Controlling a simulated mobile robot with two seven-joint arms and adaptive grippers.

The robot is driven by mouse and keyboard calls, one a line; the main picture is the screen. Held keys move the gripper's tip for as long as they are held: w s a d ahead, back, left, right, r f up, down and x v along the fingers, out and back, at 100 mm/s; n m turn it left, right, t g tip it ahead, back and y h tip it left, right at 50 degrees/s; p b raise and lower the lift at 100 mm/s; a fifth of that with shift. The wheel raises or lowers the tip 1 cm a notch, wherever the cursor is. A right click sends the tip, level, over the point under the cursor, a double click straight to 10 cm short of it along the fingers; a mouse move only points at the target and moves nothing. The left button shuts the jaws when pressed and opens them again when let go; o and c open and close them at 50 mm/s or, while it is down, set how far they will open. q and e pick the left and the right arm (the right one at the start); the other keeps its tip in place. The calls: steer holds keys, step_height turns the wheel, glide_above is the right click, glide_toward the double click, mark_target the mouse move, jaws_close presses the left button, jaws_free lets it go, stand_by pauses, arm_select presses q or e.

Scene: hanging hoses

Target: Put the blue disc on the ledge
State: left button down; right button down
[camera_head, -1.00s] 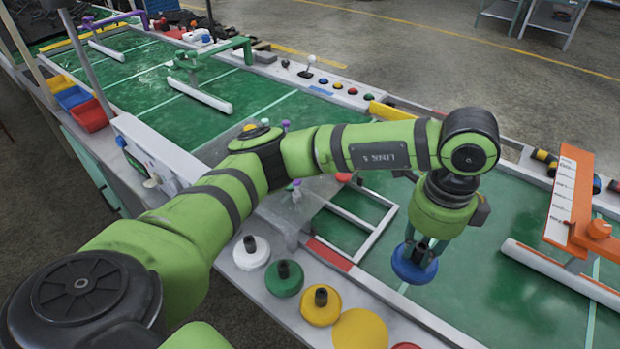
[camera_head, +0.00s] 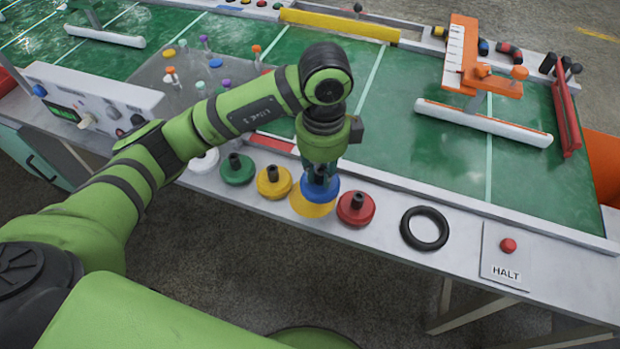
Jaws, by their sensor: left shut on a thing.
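The blue disc (camera_head: 319,191) is in my left gripper (camera_head: 320,172), which is shut on its dark knob from above. The disc appears over the yellow flat circle (camera_head: 313,209) on the grey front ledge (camera_head: 385,212). I cannot tell whether the disc touches the ledge or hangs just above it. The gripper's fingers are partly hidden by its own green body. My right gripper is not in view.
On the ledge, a yellow disc (camera_head: 273,181) and a green disc (camera_head: 237,169) stand left of the blue one. A red disc (camera_head: 356,208) stands close on its right. Further right are a black ring (camera_head: 424,228) and a red HALT button (camera_head: 508,245).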

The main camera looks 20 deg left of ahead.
arm_select(q)
steer(key=shift+w+a+f, duration=0.15)
steer(key=shift+a+f, duration=0.15)
steer(key=shift+a, duration=0.25)
steer(key=shift+w+a+f, duration=0.1)
steer(key=shift+a+f, duration=0.2)
steer(key=shift+f, duration=0.1)
step_height(320, 180, down, 4)
steer(key=shift+r+p, duration=0.15)
steer(key=shift+p, duration=0.15)
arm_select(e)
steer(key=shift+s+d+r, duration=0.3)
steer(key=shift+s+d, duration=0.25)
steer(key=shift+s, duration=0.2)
arm_select(q)
steer(key=shift+f, duration=0.2)
steer(key=c, duration=1.1)
jaws_free()
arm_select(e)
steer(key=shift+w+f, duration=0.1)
arm_select(q)
steer(key=shift+r, duration=0.15)
